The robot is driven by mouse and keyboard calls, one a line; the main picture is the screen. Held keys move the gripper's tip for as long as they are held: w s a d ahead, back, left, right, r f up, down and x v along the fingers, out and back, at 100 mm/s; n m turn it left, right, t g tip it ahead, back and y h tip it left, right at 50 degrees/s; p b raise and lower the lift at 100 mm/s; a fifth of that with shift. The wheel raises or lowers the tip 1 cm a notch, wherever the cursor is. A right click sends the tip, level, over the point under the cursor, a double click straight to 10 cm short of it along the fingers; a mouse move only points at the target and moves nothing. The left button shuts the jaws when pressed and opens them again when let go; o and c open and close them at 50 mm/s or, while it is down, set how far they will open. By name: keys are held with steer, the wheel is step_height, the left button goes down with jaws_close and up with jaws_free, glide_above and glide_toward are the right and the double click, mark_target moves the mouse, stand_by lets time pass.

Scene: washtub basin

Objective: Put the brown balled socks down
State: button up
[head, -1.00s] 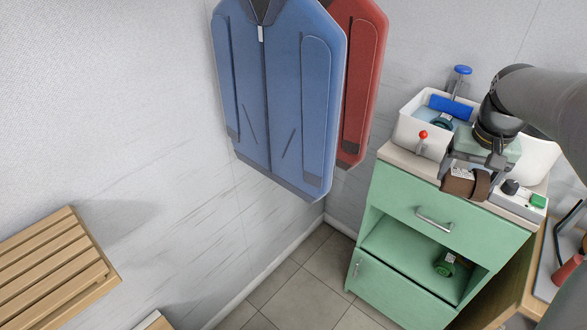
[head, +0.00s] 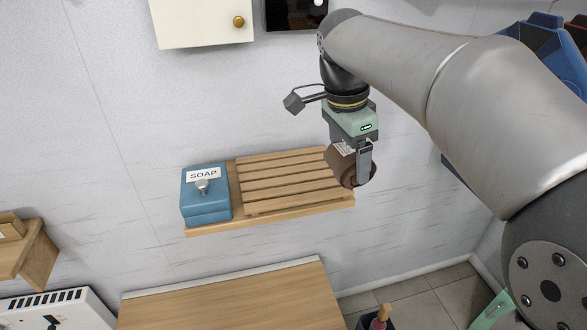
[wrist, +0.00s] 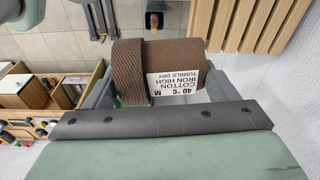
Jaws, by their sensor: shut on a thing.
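The brown balled socks (head: 346,168) are held between the fingers of my gripper (head: 354,160), in front of the right end of a slatted wooden rack on the wall shelf. In the wrist view the socks (wrist: 160,66) show as a brown knitted roll with a white care label facing the camera. My gripper (wrist: 158,88) is shut on them, a finger at each side. The head view does not show clearly how far above or in front of the rack the socks are.
The slatted rack (head: 285,186) lies on a wooden wall shelf (head: 270,222), with a blue soap box (head: 205,196) at its left. A cream cabinet (head: 200,22) hangs above. A wooden top (head: 230,298) stands below. The rack's slats look bare.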

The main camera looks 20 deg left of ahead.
steer(key=shift+s+a+r+m, duration=0.2)
steer(key=shift+a+r+m, duration=0.05)
steer(key=shift+a, duration=0.25)
steer(key=shift+s+a+r+m, duration=0.2)
steer(key=shift+a+r+m, duration=0.05)
steer(key=shift+a, duration=0.2)
steer(key=w+a+f+p, duration=0.1)
steer(key=a+f, duration=0.1)
steer(key=a, duration=0.1)
steer(key=w+a+f+p, duration=0.1)
steer(key=w+a+f, duration=0.1)
steer(key=a+f, duration=0.1)
steer(key=w+a+f+p, duration=0.2)
steer(key=a+f, duration=0.1)
steer(key=a, duration=0.2)
steer(key=shift+w+a+f, duration=0.1)
steer(key=shift+w+f, duration=0.05)
steer(key=shift+w+a+f, duration=0.2)
steer(key=shift+a+f, duration=0.3)
steer(key=shift+f, duration=1.8)
steer(key=shift+f, duration=0.2)
steer(key=o, duration=1)
steer(key=shift+r, duration=0.1)
